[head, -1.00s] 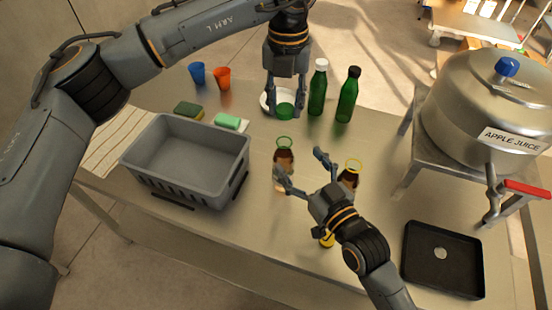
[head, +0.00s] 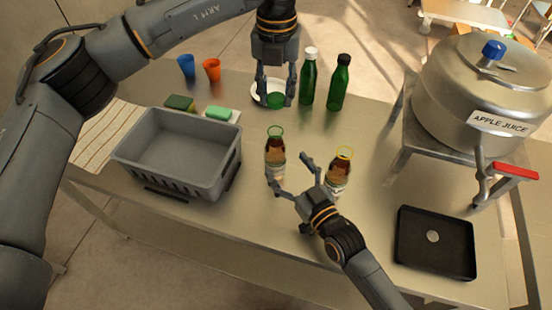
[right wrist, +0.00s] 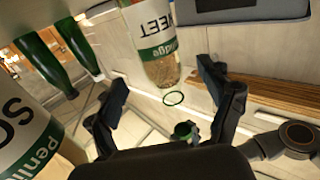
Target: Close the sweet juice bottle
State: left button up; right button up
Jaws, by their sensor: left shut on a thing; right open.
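The sweet juice bottle (head: 275,158) stands on the table, brown with a white and green label and a green ring mark at its top. Its "SWEET" label shows in the right wrist view (right wrist: 148,38). My left gripper (head: 275,96) is shut on a green cap (head: 275,101), behind the bottle in the head view and apart from it. The cap also shows in the right wrist view (right wrist: 185,131). My right gripper (head: 290,175) is open, its fingers beside the bottle's lower right; in the right wrist view (right wrist: 174,92) nothing is between the fingertips.
A second brown bottle (head: 338,178) with a yellow ring stands close right of my right gripper. Two green bottles (head: 308,82) (head: 339,88) stand behind. A grey crate (head: 128,150) is left, a black tray (head: 470,245) and juice pot (head: 470,100) right.

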pick_arm(q)
jog(key=shift+w+a+f, duration=0.1)
jog(key=shift+w+a, duration=0.05)
jog(key=shift+w, duration=0.05)
pick_arm(e)
jog(key=x, duration=0.5)
jog(key=shift+w+a+f, duration=0.1)
jog(key=shift+w+a, duration=0.1)
jog(key=shift+w, duration=0.05)
jog(key=shift+w+a, duration=0.15)
jog(key=shift+w, duration=0.1)
pick_arm(q)
jog(key=shift+s, duration=0.15)
pick_arm(e)
grip_shut()
pick_arm(q)
send_over(275, 127)
jog(key=shift+f, duration=2.4)
